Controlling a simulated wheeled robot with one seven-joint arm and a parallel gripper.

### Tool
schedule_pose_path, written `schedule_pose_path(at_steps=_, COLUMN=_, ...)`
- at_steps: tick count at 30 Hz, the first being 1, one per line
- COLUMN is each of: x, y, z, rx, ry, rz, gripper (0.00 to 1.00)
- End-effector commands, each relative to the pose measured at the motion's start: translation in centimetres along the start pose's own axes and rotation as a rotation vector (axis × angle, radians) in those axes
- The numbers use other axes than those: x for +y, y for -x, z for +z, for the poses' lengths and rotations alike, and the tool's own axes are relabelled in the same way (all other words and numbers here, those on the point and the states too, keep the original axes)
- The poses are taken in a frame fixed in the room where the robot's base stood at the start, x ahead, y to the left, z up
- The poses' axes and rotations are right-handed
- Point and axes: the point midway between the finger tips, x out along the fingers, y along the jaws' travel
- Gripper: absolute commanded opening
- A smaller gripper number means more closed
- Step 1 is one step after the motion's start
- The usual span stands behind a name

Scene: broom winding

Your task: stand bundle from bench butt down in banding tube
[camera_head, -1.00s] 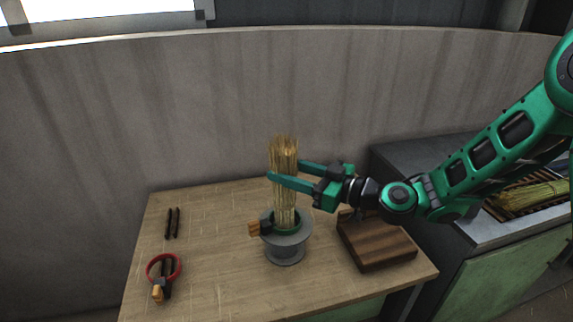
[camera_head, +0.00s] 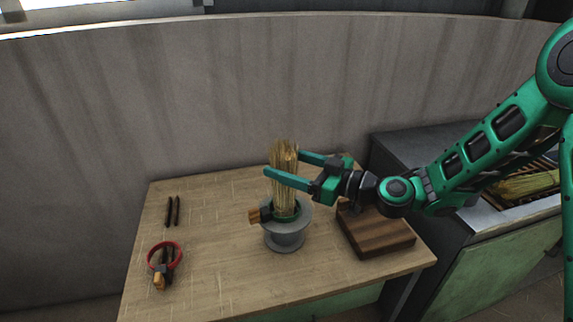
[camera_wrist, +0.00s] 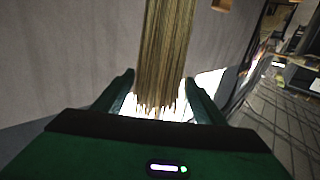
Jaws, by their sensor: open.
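The straw bundle (camera_head: 284,178) stands upright in the grey banding tube (camera_head: 286,236), its lower end inside the green-rimmed mouth. The tube stands on the wooden bench (camera_head: 215,270). My gripper (camera_head: 283,170) is open, with its two green fingers on either side of the bundle's upper part. In the wrist view the bundle (camera_wrist: 166,50) runs between the fingers, with a gap visible on each side. The bundle's butt is hidden inside the tube.
A brown wooden block (camera_head: 375,232) lies right of the tube. A black clamp with a wooden handle (camera_head: 261,214) sits at the tube's rim. A red ring tool (camera_head: 163,258) and dark sticks (camera_head: 173,211) lie at left. More straw (camera_head: 528,184) lies on the right counter.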

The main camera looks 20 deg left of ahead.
Motion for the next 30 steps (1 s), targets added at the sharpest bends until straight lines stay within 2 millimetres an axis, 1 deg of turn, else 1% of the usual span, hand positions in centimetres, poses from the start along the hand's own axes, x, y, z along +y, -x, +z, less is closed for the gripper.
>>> schedule_pose_path(at_steps=5, x=0.1, y=0.4, z=0.0, rx=-0.001, ry=0.0, rz=0.001, gripper=0.64)
schedule_pose_path(at_steps=8, x=0.2, y=1.5, z=0.1, rx=-0.002, ry=-0.001, rz=0.004, gripper=0.64)
schedule_pose_path(at_steps=18, x=0.1, y=7.8, z=0.1, rx=-0.002, ry=-0.003, rz=0.005, gripper=0.64)
schedule_pose_path(at_steps=21, x=0.0, y=9.1, z=0.1, rx=-0.002, ry=-0.002, rz=0.003, gripper=0.64)
schedule_pose_path(at_steps=25, x=-0.1, y=10.3, z=0.1, rx=-0.001, ry=-0.002, rz=0.001, gripper=0.64)
schedule_pose_path(at_steps=30, x=-0.1, y=10.8, z=0.1, rx=0.0, ry=-0.001, rz=-0.001, gripper=0.64)
